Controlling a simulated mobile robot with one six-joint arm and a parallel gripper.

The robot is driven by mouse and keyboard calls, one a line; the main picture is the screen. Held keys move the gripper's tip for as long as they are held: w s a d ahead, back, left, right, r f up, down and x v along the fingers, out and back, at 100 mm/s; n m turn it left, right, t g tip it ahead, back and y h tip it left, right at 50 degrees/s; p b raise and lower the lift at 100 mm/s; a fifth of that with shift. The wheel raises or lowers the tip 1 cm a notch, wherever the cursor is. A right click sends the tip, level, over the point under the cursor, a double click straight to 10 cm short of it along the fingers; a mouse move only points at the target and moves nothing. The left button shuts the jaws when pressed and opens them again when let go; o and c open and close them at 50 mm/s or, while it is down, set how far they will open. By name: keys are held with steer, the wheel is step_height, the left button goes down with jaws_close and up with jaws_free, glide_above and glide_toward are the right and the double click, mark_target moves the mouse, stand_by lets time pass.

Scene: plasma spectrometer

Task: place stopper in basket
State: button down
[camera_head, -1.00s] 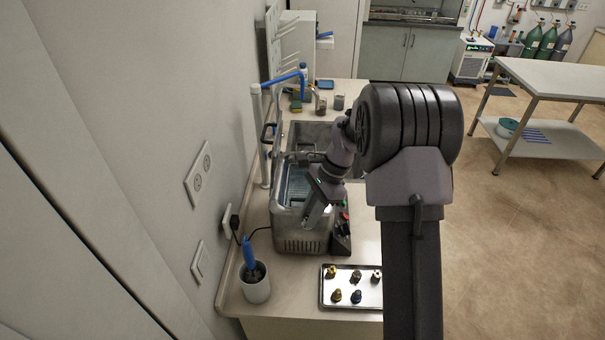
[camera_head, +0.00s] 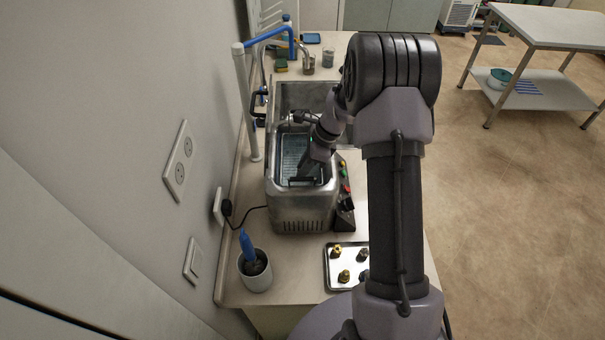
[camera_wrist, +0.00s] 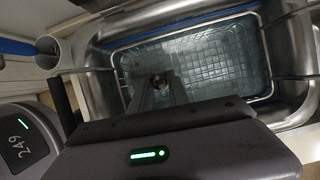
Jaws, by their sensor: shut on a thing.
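The wire basket (camera_wrist: 215,62) sits in the metal bath (camera_head: 302,208), with a grid floor that looks to be under clear liquid. It also shows in the head view (camera_head: 293,150). My gripper (camera_wrist: 160,86) reaches down into the basket, its fingers pointing at the grid floor. It is shut on a small brownish stopper (camera_wrist: 159,80) at the fingertips, mostly hidden by the fingers. I cannot tell whether the stopper touches the floor. In the head view my gripper (camera_head: 304,180) is at the near part of the bath opening.
A metal tray (camera_head: 333,283) with several stoppers (camera_head: 344,276) lies on the counter in front, partly hidden by my arm. The sink (camera_head: 300,95) and blue-topped faucet (camera_head: 268,36) are behind the bath.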

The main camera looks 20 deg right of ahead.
steer(key=shift+f, duration=1.35)
steer(key=shift+f, duration=0.1)
steer(key=c, duration=1.3)
jaws_free()
steer(key=shift+o, duration=0.2)
